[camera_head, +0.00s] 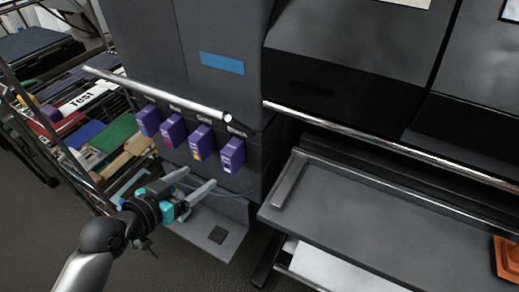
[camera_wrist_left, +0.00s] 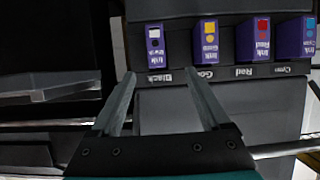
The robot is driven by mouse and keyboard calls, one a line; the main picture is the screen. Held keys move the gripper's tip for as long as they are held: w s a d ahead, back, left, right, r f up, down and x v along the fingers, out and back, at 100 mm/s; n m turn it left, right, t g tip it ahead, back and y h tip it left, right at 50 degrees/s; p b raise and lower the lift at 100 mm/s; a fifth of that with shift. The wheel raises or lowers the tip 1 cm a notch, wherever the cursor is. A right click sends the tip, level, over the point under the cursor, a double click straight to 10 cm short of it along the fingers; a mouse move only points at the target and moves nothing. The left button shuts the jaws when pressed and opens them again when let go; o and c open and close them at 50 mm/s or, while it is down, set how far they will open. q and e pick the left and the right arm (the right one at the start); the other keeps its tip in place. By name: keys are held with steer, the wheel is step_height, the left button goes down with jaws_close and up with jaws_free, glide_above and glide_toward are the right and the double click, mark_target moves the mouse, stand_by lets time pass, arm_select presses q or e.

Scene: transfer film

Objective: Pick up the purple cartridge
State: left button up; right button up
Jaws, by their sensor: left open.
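Several purple cartridges sit in a row in slots on the front of the dark grey printer, under labels. From left to right in the head view they are a cyan-marked one (camera_head: 148,121), a red one (camera_head: 173,131), a gold one (camera_head: 202,142) and a black-and-white one (camera_head: 232,156). In the left wrist view they appear upside down: black (camera_wrist_left: 155,45), gold (camera_wrist_left: 206,42), red (camera_wrist_left: 260,38) and cyan (camera_wrist_left: 297,40). My left gripper (camera_head: 201,177) is open and empty, just below and in front of the row. Its fingers (camera_wrist_left: 160,76) point toward the black cartridge. My right gripper is out of view.
A silver bar (camera_head: 160,94) runs in front of the printer above the cartridges. A grey ledge (camera_head: 238,208) with a small black square lies below. A shelf of folders and books (camera_head: 115,130) stands on the left. A dark printer tray (camera_head: 370,215) extends on the right.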

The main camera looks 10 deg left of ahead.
mark_target(226, 160)
arm_select(q)
steer(key=b+x, duration=0.2)
steer(key=x, duration=0.6)
steer(key=shift+w+d, duration=0.2)
steer(key=shift+w, duration=0.2)
steer(key=shift+w+d+f, duration=0.1)
steer(key=shift+w+d, duration=0.05)
steer(key=shift+w, duration=0.15)
steer(key=shift+w+d+f, duration=0.1)
steer(key=shift+w+d, duration=0.05)
steer(key=shift+w, duration=0.15)
steer(key=b+x, duration=0.1)
steer(key=x, duration=0.3)
steer(key=shift+d+f+b, duration=0.1)
steer(key=shift+d+b, duration=0.15)
steer(key=shift+b, duration=0.05)
steer(key=shift+w+d+f, duration=0.1)
steer(key=shift+w, duration=0.2)
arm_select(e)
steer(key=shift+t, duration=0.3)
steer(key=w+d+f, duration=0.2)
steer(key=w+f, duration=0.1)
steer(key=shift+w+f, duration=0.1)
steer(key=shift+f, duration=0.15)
arm_select(q)
jaws_close()
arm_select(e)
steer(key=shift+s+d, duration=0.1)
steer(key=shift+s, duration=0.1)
